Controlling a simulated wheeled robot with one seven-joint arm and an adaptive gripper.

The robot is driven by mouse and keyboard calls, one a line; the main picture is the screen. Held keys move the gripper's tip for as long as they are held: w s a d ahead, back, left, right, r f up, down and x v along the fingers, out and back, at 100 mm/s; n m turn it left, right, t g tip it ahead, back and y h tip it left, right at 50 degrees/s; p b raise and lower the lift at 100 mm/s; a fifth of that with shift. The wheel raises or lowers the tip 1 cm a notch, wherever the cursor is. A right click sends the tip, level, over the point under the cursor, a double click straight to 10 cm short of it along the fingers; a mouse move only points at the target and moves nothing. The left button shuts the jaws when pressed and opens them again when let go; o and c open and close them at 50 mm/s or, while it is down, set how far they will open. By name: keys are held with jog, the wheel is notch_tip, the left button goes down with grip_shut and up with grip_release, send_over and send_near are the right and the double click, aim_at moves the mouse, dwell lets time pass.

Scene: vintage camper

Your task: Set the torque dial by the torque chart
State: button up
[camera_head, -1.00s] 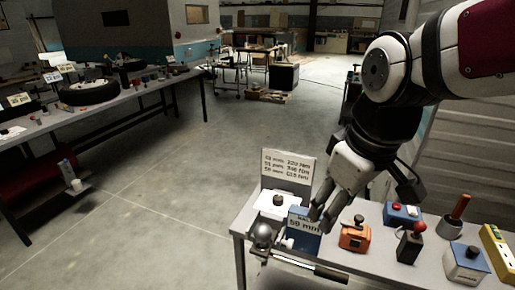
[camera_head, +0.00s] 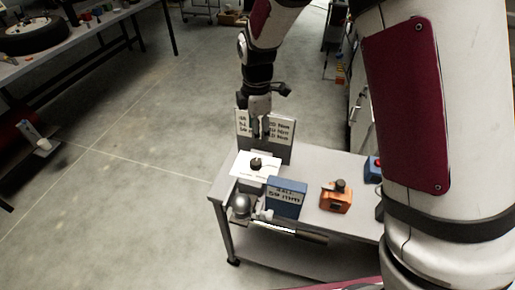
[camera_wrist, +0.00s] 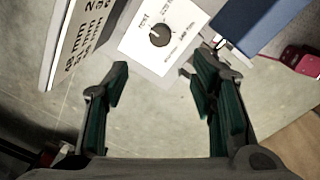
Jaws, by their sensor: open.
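The torque dial is a dark round knob (camera_head: 256,163) on a white plate (camera_head: 243,169) near the left end of the bench. The knob (camera_wrist: 160,35) also shows in the wrist view, on its lettered plate, beyond my fingertips. The torque chart (camera_head: 278,128) stands upright behind the dial; its lines are too blurred to read now. It shows edge-on at the left of the wrist view (camera_wrist: 75,40). My gripper (camera_wrist: 163,80) is open and empty, above the dial and near the chart.
A silver ball on a metal bar (camera_head: 241,206) lies at the bench's front left. An orange device (camera_head: 336,197) stands right of the blue sign, and a blue box (camera_head: 373,169) farther right. Bare grey bench top (camera_head: 318,165) lies right of the chart. My arm hides the bench's right end.

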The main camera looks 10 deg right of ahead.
aim_at(256, 162)
jog(key=f, duration=0.4)
jog(key=f+p, duration=0.1)
jog(key=f, duration=0.8)
jog(key=shift+w+f+p, duration=0.25)
jog(key=shift+w+p, duration=0.1)
jog(key=c, duration=1.1)
